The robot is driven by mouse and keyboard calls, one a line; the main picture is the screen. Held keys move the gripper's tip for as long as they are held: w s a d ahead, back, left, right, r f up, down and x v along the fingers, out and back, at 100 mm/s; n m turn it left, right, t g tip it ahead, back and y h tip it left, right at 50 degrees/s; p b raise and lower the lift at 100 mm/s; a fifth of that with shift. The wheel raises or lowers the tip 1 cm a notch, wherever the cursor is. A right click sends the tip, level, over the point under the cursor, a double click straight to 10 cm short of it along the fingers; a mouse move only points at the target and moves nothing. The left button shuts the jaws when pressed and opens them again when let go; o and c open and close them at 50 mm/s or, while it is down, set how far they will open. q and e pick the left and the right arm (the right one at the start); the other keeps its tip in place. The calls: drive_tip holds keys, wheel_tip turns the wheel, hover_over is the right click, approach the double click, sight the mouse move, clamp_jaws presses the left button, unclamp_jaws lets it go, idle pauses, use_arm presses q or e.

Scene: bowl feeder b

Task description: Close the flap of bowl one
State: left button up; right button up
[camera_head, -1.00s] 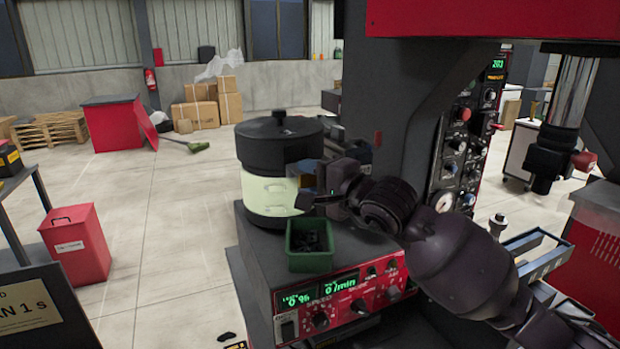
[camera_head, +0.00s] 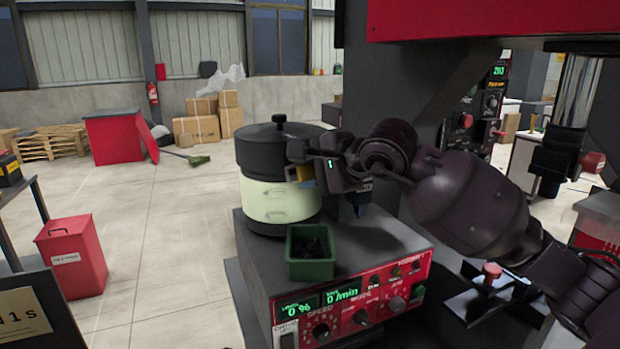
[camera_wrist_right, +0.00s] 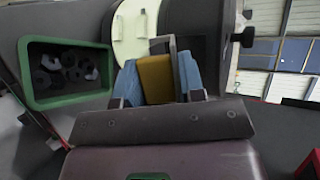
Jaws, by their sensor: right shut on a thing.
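The bowl feeder is a cream drum (camera_head: 268,203) with a black lid (camera_head: 270,148), standing on a grey control box with a red front. My right gripper (camera_head: 304,174) is at the right side of the drum, just under the lid. In the right wrist view its blue-padded fingers (camera_wrist_right: 157,82) are shut on a yellow piece (camera_wrist_right: 155,78). The yellow piece also shows small in the head view (camera_head: 307,183). A thin metal bracket (camera_wrist_right: 172,42) stands beyond the fingers, close to the cream wall. I cannot tell how far the flap is open, as the gripper covers that side.
A green bin (camera_head: 311,270) with dark parts sits on the control box (camera_head: 370,243) in front of the drum. A dark machine column stands behind my right arm. A red waste bin (camera_head: 72,255) is on the floor at left, with clear floor between.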

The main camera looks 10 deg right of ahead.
drive_tip(key=shift+w+a+m+g+h+p, duration=0.1)
drive_tip(key=shift+m+g+h+p, duration=0.1)
drive_tip(key=shift+g, duration=0.3)
drive_tip(key=shift+w+m+g+h+p, duration=0.1)
drive_tip(key=shift+g+h, duration=0.1)
drive_tip(key=shift+g, duration=0.3)
drive_tip(key=shift+f, duration=0.1)
drive_tip(key=o, duration=0.8)
drive_tip(key=shift+o, duration=0.2)
drive_tip(key=shift+r, duration=0.2)
drive_tip(key=shift+r, duration=0.1)
